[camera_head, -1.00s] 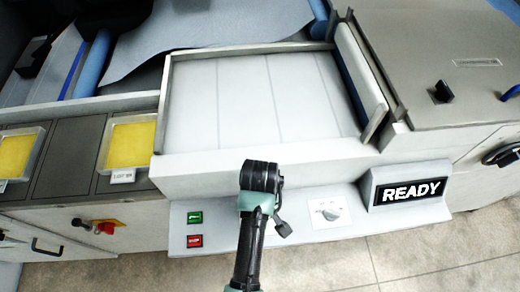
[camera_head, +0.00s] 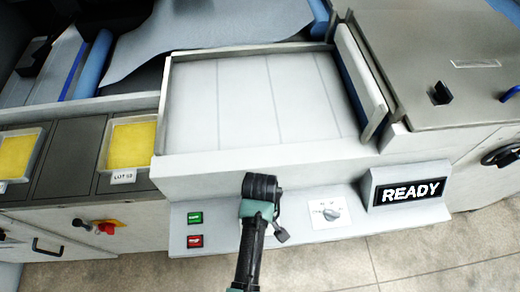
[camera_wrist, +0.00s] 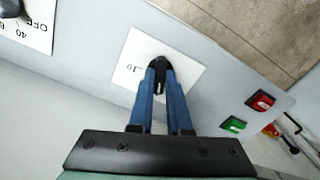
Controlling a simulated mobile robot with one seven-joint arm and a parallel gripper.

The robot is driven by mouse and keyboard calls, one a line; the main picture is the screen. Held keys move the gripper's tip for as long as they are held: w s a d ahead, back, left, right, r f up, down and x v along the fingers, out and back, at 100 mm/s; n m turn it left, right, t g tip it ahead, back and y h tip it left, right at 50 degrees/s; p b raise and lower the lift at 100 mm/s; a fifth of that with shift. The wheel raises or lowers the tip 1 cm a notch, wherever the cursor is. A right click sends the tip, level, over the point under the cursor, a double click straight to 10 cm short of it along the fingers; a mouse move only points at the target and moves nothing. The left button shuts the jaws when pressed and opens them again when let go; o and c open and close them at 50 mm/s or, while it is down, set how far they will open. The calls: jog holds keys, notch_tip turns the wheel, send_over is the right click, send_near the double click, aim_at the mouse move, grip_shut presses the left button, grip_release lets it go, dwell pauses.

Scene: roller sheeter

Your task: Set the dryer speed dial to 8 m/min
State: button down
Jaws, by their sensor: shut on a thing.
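In the wrist view my gripper (camera_wrist: 159,84) is shut on a small dark dial (camera_wrist: 158,61) on a white scale plate (camera_wrist: 133,66) set in the grey control panel. The fingers cover most of the dial and much of its scale. A "10" mark shows at the plate's edge; I cannot read the pointer's position. In the head view my arm's wrist is over the panel and hides this dial and the fingertips.
A second dial (camera_head: 331,213) sits right of my arm; its scale shows "OFF" and "40" in the wrist view. Green (camera_head: 195,217) and red (camera_head: 195,240) buttons are at the left. A display (camera_head: 411,191) reads "READY". The panel stands below a white tray wall (camera_head: 260,161).

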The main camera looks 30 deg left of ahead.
jog(key=shift+r+m, duration=0.1)
jog(key=shift+m, duration=0.3)
jog(key=m+p, duration=0.2)
jog(key=m, duration=0.1)
jog(key=m+p, duration=0.1)
jog(key=m, duration=0.4)
jog(key=shift+p, duration=0.3)
jog(key=shift+w, duration=0.1)
dwell(0.3)
jog(key=c, duration=0.9)
grip_release()
jog(key=shift+o, duration=0.2)
notch_tip(320, 180, up, 13)
jog(key=b, duration=0.1)
